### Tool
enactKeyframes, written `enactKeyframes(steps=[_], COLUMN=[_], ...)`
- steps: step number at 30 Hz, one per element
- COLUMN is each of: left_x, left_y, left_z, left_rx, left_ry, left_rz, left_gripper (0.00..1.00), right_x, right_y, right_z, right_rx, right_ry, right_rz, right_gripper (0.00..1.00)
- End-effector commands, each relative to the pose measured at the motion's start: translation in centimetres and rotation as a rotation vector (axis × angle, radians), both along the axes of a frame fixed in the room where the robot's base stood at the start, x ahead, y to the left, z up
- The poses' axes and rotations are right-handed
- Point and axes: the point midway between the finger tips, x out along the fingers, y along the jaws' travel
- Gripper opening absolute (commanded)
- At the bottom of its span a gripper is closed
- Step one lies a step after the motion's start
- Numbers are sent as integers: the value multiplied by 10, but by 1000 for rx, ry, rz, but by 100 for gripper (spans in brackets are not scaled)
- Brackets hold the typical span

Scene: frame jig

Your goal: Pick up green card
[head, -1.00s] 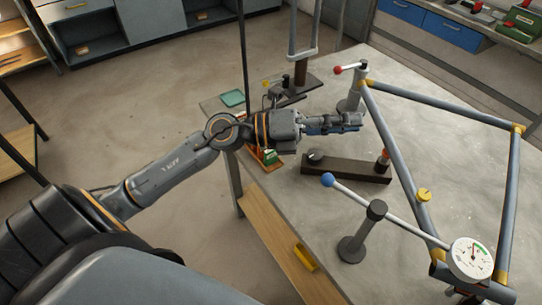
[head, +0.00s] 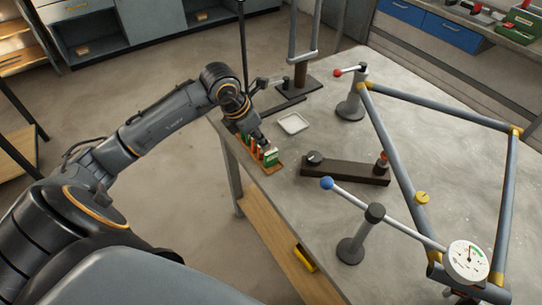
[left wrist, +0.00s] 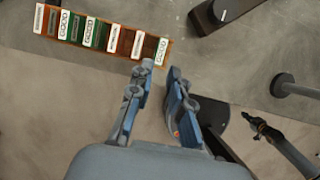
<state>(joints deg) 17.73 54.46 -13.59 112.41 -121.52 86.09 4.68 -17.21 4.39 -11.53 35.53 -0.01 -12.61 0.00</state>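A rack (head: 279,168) of upright cards stands at the table's near left edge. A green card (head: 271,157) with a pale label shows at its near end in the head view. In the left wrist view the card rack (left wrist: 167,42) lies at the upper left, with several white-labelled cards in brown and green, including a green card (left wrist: 97,33) near the middle. My left gripper (head: 262,138) points down close above the rack. Its fingers (left wrist: 160,70) are apart with nothing between them, just beside the rack's end. My right gripper is out of view.
A white tray (head: 293,124) lies behind the rack. A dark bar fixture (head: 345,171) is to its right. A blue-knobbed clamp post (head: 351,247), a red-knobbed post (head: 351,108) and a tube frame (head: 395,155) with a dial gauge (head: 467,261) fill the right side.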

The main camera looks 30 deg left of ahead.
Motion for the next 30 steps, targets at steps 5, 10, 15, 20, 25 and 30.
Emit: enactKeyframes(steps=[5, 10, 15, 20, 25, 30], left_x=[7, 12, 22, 26, 27, 27], left_y=[-3, -6, -10, -12, -11, -11], left_z=[-17, -28, -53, -66, -68, -68], left_rx=[0, -4, -5, -2, 0, -1], left_ry=[0, 3, 3, 1, -1, -1], left_rz=[1, 1, 2, -1, -1, -1], left_gripper=[19, 19, 19, 19, 19, 0], right_x=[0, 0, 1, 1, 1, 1], right_y=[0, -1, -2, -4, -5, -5], right_z=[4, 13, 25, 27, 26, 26], right_rx=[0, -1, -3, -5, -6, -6], right_ry=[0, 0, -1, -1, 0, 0], right_rz=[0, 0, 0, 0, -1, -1], right_gripper=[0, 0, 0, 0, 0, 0])
